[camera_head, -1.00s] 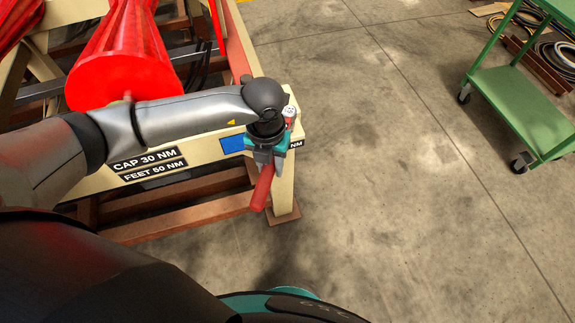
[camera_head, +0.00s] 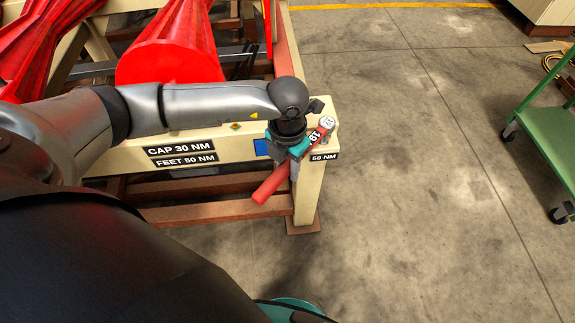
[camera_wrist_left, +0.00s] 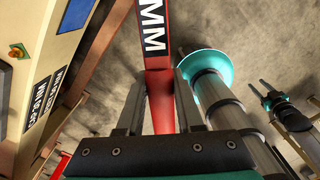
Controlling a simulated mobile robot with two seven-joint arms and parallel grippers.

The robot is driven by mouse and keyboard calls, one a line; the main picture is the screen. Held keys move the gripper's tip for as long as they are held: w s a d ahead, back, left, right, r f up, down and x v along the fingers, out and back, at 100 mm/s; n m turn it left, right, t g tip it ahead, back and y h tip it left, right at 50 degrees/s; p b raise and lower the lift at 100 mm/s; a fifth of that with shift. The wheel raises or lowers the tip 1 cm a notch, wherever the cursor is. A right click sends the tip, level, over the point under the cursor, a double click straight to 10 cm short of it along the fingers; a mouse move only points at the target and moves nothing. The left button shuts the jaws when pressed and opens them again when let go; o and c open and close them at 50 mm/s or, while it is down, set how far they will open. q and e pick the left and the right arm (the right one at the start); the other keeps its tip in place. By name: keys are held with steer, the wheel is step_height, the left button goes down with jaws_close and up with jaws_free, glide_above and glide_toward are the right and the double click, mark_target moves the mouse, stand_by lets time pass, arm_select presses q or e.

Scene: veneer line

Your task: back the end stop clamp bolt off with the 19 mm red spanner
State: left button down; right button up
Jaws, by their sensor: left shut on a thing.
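The red spanner (camera_head: 270,187), marked 19, is in my left gripper (camera_head: 298,148), which is shut on its handle at the right end of the cream beam. The handle slants to the lower left. Its silver head (camera_head: 327,122) is over the beam's end corner, above the 50 NM label. The clamp bolt cannot be made out, and I cannot tell whether the head sits around it. In the left wrist view the red shaft (camera_wrist_left: 160,95), lettered MM, is between both fingers. A dark pronged part, perhaps my right gripper (camera_wrist_left: 266,95), shows at the right there, too small to judge.
The cream beam (camera_head: 130,163) carries labels CAP 30 NM and FEET 50 NM. A red fluted roller (camera_head: 170,60) lies behind my left forearm. A green trolley (camera_head: 550,135) stands at the right. The concrete floor between is clear.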

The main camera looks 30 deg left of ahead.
arm_select(q)
steer(key=shift+f+b, duration=0.65)
steer(key=shift+f, duration=0.2)
stand_by(0.8)
steer(key=shift+r, duration=0.1)
